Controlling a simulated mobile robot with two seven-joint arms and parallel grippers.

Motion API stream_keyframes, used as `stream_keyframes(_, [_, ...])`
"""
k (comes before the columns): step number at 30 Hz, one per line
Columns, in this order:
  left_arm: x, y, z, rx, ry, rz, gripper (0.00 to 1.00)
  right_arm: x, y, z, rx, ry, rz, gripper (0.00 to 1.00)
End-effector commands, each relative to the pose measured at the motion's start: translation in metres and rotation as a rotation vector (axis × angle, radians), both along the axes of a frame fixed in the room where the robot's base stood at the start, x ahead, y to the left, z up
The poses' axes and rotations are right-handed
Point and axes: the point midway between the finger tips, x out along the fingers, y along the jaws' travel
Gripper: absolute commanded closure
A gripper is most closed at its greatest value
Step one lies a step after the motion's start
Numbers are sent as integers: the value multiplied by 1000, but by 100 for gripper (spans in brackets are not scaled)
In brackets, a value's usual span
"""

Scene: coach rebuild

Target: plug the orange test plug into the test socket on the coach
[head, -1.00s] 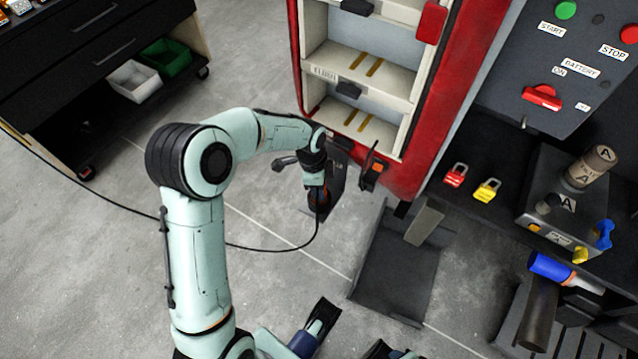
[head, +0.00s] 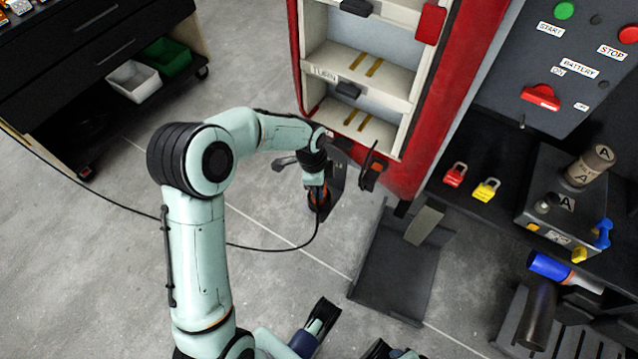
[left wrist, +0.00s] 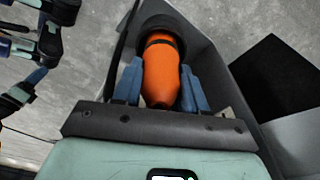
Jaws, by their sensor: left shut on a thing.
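My left gripper (head: 318,193) points down beside the lower corner of the red coach (head: 408,176). In the left wrist view its blue fingers (left wrist: 158,90) are shut on the orange test plug (left wrist: 162,72). The plug's far end meets a dark round collar (left wrist: 166,22) between grey walls. I cannot tell whether this collar belongs to the plug or the socket, nor how deep the plug sits. The test socket is not clearly visible.
A dark flap (head: 369,158) stands close right of my left gripper. A grey tray-like step (head: 395,270) lies to the right on the floor. A black bench with padlocks (head: 486,189) and a control panel (head: 545,60) is farther right. The floor at left is clear apart from the cable.

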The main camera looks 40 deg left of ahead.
Motion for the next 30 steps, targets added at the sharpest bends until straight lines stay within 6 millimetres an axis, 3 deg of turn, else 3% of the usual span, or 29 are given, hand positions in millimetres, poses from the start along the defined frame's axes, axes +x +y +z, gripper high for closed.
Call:
stream_keyframes(18, [0,0,-12,1,-1,0,98,-1,0,-8,0,3,0,57])
stream_keyframes(19, [0,0,-12,1,-1,0,55,-1,0,-8,0,3,0,57])
stream_keyframes(20, [0,0,-12,1,-1,0,48,0,0,-8,0,3,0,57])
stream_keyframes(30, [0,0,-12,0,0,0,48,1,-1,-8,-2,-1,-2,57])
